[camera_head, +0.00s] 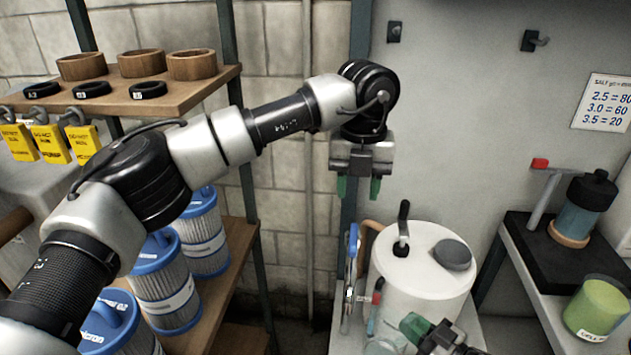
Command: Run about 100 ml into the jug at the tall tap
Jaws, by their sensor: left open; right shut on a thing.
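My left gripper (358,187) is open and empty, its green fingertips pointing down in front of the wall, above and left of a white drum (425,275). My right gripper (415,330) is at the bottom edge in front of the drum, shut on what looks like the clear jug (382,347). The jug is mostly cut off by the frame, so its contents cannot be read. A black upright lever fitting (402,230) stands on the drum's lid. A grey post with a red lever (540,163) stands at the right; I cannot tell which is the tall tap.
Shelves at the left hold wooden rings (140,62), black rings and blue-capped filter cartridges (165,275). Slim tools (350,270) stand left of the drum. A dark side bench (520,240) carries a teal canister (585,205) and a green pot (597,307).

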